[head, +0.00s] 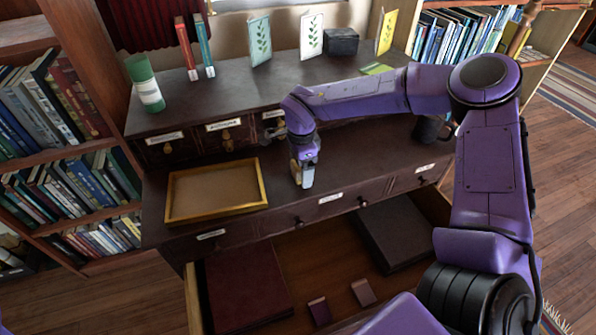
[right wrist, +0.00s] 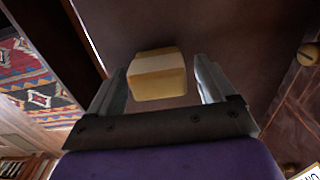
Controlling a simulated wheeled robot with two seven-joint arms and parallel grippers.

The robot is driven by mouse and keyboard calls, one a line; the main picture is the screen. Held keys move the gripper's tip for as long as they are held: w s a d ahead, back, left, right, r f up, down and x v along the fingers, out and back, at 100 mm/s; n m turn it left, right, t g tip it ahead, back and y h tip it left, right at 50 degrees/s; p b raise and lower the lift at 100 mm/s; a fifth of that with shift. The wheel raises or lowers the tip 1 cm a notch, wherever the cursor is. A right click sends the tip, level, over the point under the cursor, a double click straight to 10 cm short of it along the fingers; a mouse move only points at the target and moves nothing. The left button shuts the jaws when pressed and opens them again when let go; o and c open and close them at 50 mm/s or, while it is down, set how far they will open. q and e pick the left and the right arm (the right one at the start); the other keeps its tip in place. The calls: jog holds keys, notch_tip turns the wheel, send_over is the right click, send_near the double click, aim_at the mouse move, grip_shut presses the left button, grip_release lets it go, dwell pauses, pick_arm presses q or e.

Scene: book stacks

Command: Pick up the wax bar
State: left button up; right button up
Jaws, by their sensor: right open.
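The wax bar (right wrist: 157,73) is a pale yellow block with a lighter band. In the right wrist view it lies on the dark desk top between the two fingers of my right gripper, with a gap on each side. In the head view my right gripper (head: 302,177) points down at the desk surface, right of the wooden tray, and mostly hides the bar. The gripper is open. My left gripper is out of sight.
An empty yellow-rimmed tray (head: 259,185) lies left of the gripper. Below, an open drawer (head: 292,258) holds dark flat items. The raised shelf behind carries a green-and-white cylinder (head: 147,85), upright books (head: 204,47), plant cards (head: 311,36) and a dark box (head: 341,42).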

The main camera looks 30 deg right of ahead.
jog(key=c, duration=1.2)
jog(key=shift+o, duration=0.2)
jog(key=shift+r, duration=0.55)
jog(key=s+a+r, duration=0.3)
jog(key=s+r, duration=0.8)
jog(key=s, duration=0.2)
jog(key=shift+s+a+r+p, duration=0.25)
jog(key=shift+s+r+p, duration=0.1)
jog(key=shift+r+p, duration=0.05)
jog(key=o, duration=0.5)
jog(key=shift+c, duration=1.4)
